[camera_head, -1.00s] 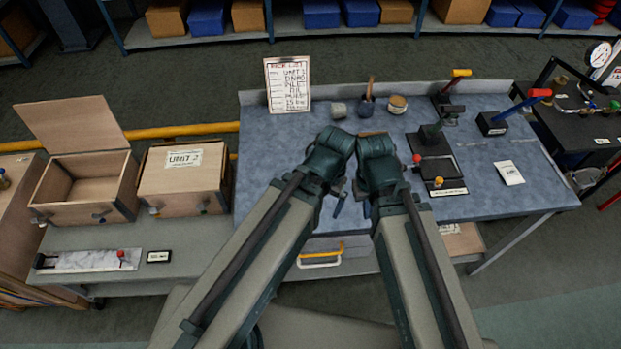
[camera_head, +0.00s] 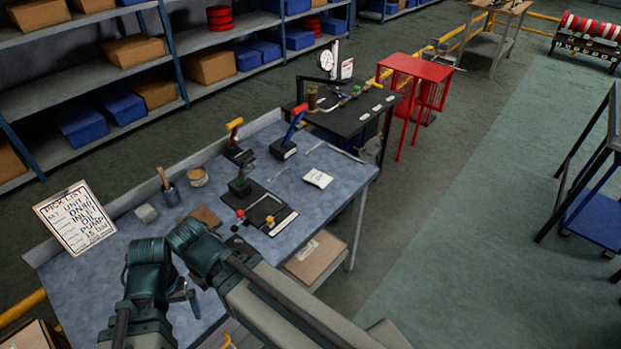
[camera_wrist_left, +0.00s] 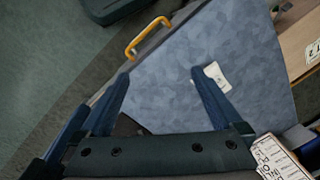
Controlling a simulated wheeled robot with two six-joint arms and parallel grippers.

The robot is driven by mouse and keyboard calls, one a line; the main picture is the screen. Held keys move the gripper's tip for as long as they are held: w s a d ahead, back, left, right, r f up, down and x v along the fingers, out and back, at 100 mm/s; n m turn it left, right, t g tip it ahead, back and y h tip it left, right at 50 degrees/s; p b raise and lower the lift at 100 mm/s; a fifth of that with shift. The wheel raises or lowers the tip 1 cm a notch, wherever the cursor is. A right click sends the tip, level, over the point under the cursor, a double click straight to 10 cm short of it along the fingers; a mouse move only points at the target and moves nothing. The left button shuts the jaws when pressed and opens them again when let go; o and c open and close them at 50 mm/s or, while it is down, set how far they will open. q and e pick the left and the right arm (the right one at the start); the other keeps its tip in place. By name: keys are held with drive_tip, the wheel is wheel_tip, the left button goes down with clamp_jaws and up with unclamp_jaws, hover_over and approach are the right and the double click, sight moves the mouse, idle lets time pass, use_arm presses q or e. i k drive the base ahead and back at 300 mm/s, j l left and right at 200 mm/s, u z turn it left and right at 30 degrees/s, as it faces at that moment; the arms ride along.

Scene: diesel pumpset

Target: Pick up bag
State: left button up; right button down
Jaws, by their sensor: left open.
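Nothing in view is clearly a bag. A flat white packet with dark marks (camera_head: 318,178) lies on the right part of the blue-grey bench (camera_head: 335,160). In the left wrist view a small white item with a dark mark (camera_wrist_left: 215,74) lies on the bench top, by the tip of one finger; I cannot tell what it is. My left gripper (camera_head: 190,294) is over the near part of the bench, partly hidden by the wrists; its fingers are apart and empty in the left wrist view (camera_wrist_left: 160,88). My right wrist is beside it; its fingers cannot be made out.
The pick list sign (camera_head: 75,217) stands at the bench's back left. A pot with a brush (camera_head: 169,190), a tin (camera_head: 198,177) and a black lever fixture (camera_head: 265,210) stand on the bench. A black table (camera_head: 350,118) and red cage (camera_head: 412,85) are beyond. Open floor lies right.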

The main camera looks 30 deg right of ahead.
sight(321, 180)
drive_tip(key=z, duration=1.1)
drive_tip(key=i+l, duration=0.15)
drive_tip(key=l, duration=0.25)
drive_tip(key=i+l, duration=0.1)
drive_tip(key=l, duration=0.25)
drive_tip(key=i+l, duration=0.15)
drive_tip(key=l, duration=0.25)
drive_tip(key=i+l, duration=0.15)
drive_tip(key=l, duration=0.2)
drive_tip(key=i+l+z, duration=0.1)
drive_tip(key=l, duration=0.3)
